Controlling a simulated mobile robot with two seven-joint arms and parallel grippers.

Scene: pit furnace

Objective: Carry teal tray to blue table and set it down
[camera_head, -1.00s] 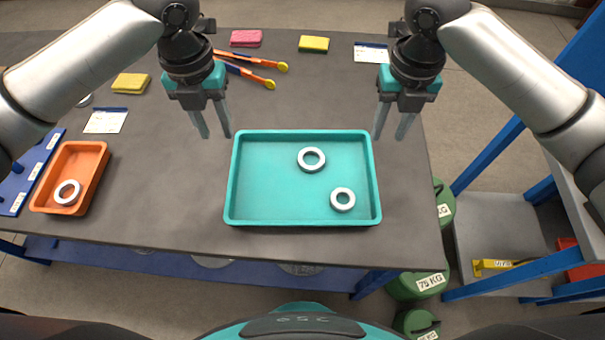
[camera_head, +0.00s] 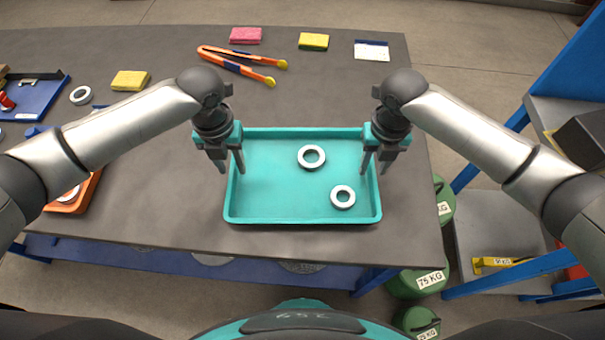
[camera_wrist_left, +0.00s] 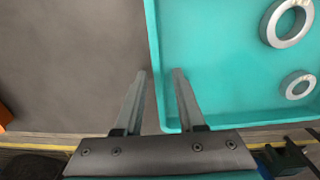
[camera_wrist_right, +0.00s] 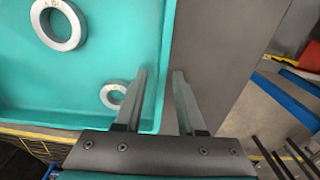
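The teal tray (camera_head: 270,205) lies on the dark grey table top near its front edge. Two grey metal rings lie in it, one near the middle (camera_head: 311,164) and one toward the front right (camera_head: 342,206). My left gripper (camera_head: 231,170) is open at the tray's left wall. In the left wrist view its fingers (camera_wrist_left: 160,75) stand on either side of the wall (camera_wrist_left: 153,60). My right gripper (camera_head: 374,170) is open at the right wall. In the right wrist view its fingers (camera_wrist_right: 160,75) stand on either side of that wall (camera_wrist_right: 169,50).
An orange tray (camera_head: 75,205) with a ring is partly behind my left arm. Orange tongs (camera_head: 240,65), sponges (camera_head: 312,41) and a card (camera_head: 371,51) lie at the back. A blue-framed stand (camera_head: 490,220) and green weights (camera_head: 415,283) are at the right.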

